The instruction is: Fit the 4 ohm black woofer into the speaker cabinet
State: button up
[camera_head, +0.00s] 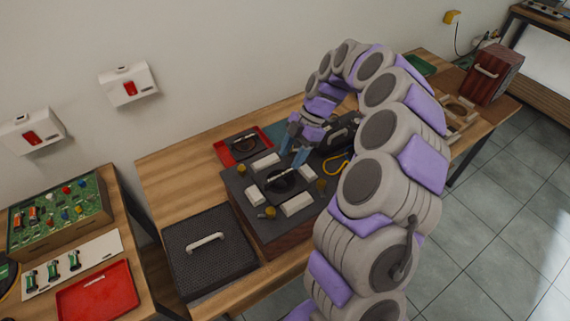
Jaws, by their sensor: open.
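The speaker cabinet (244,213) lies on the wooden table with its dark face up. A round black driver with a bar handle (284,181) shows in the middle of that face; I cannot tell whether it is seated. A second dark driver with a handle (243,146) lies in a red tray (222,155) behind the cabinet. No 4 ohm marking is readable on either. My gripper (292,153), with blue fingers, is open above the back part of the cabinet, behind the black driver. I see nothing between its fingers. My arm hides the cabinet's right side.
White blocks (298,204) and yellow knobs surround the black driver. A yellow loop (336,163) lies near my arm. A black grille panel with a handle (209,264) lies at the table's left front. A reddish box (496,75) and wooden frame stand right. A side table holds a red tray (97,293).

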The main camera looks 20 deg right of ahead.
jog(key=p+v, duration=0.1)
jog(key=v, duration=0.9)
jog(key=shift+p, duration=0.4)
jog(key=shift+w+d+r, duration=0.1)
jog(key=shift+d+r, duration=0.05)
jog(key=shift+r, duration=0.1)
notch_tip(320, 180, up, 8)
jog(key=p, duration=0.3)
jog(key=shift+f, duration=0.15)
